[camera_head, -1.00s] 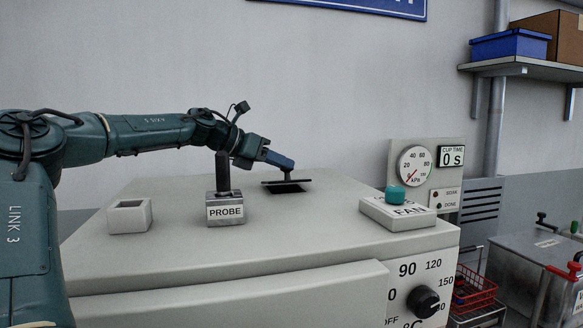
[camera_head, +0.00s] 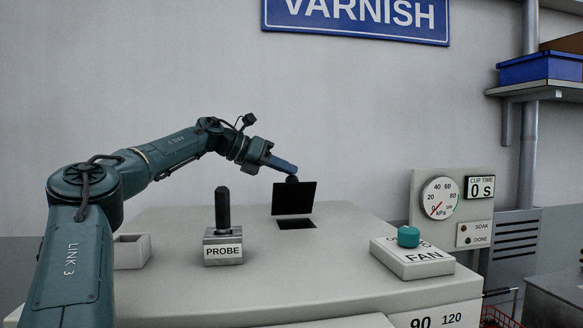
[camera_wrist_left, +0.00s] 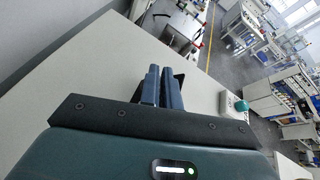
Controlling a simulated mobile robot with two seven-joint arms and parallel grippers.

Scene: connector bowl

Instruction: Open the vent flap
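The vent flap (camera_head: 294,198) is a dark square plate on top of the pale machine. It stands raised, close to upright, at the back of a dark rectangular vent opening (camera_head: 297,224). My left gripper (camera_head: 291,177) is at the flap's top edge, with its fingers close together on the small dark knob there. In the left wrist view the two blue fingers (camera_wrist_left: 161,88) are nearly together, and a dark edge of the flap (camera_wrist_left: 180,79) shows beside them. The grip itself is mostly hidden. My right gripper is in neither view.
A PROBE block (camera_head: 223,247) with an upright dark handle stands left of the opening, beside a pale open box (camera_head: 131,251). A FAN block (camera_head: 413,257) with a teal button (camera_head: 408,237) is at the right. A gauge panel (camera_head: 451,211) stands behind it.

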